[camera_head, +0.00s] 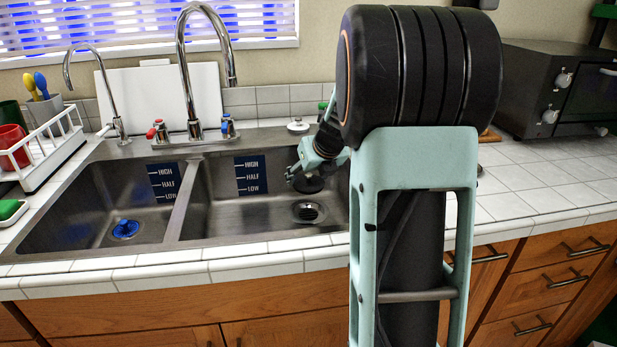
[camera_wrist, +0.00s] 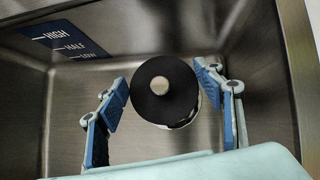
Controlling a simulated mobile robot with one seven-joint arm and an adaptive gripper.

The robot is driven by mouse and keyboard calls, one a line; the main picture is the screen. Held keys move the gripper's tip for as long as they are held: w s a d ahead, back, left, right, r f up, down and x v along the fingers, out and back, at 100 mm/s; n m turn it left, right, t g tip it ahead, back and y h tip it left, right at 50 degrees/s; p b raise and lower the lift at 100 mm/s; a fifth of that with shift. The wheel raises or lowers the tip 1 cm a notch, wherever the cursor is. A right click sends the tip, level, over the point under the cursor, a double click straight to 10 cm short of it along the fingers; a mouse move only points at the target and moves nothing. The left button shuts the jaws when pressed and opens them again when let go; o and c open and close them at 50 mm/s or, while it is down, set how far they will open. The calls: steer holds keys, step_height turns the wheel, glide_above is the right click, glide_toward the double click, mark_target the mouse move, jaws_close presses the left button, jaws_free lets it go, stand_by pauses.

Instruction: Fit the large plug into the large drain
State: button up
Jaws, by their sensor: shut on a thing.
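The large plug is a black disc with a pale round knob in its centre; it shows in the wrist view (camera_wrist: 150,104) between my fingers. In the head view the plug (camera_head: 308,185) hangs below my gripper (camera_head: 300,169), inside the right basin. My gripper (camera_wrist: 162,86) is shut on the plug at its sides. The large drain (camera_head: 308,212) is a round metal opening in the right basin's floor, just below the plug, with a gap between them. In the wrist view the plug hides most of the drain; only part of a bright rim (camera_wrist: 183,123) shows.
A divider (camera_head: 180,205) separates the basins. A tall faucet (camera_head: 190,70) stands behind it. A white dish rack (camera_head: 45,155) stands left; a toaster oven (camera_head: 535,85) stands right. The right counter is mostly clear.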

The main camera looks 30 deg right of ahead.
mark_target(311, 186)
step_height(311, 186, down, 4)
steer(key=b, duration=0.3)
steer(key=shift+f+b, duration=0.2)
steer(key=shift+b, duration=0.2)
steer(key=shift+f, duration=1.1)
steer(key=shift+f+b, duration=0.6)
steer(key=shift+f, duration=0.6)
steer(key=o, duration=1.2)
steer(key=shift+o, duration=0.2)
steer(key=v, duration=1.2)
steer(key=shift+r, duration=0.1)
steer(key=shift+a, duration=0.1)
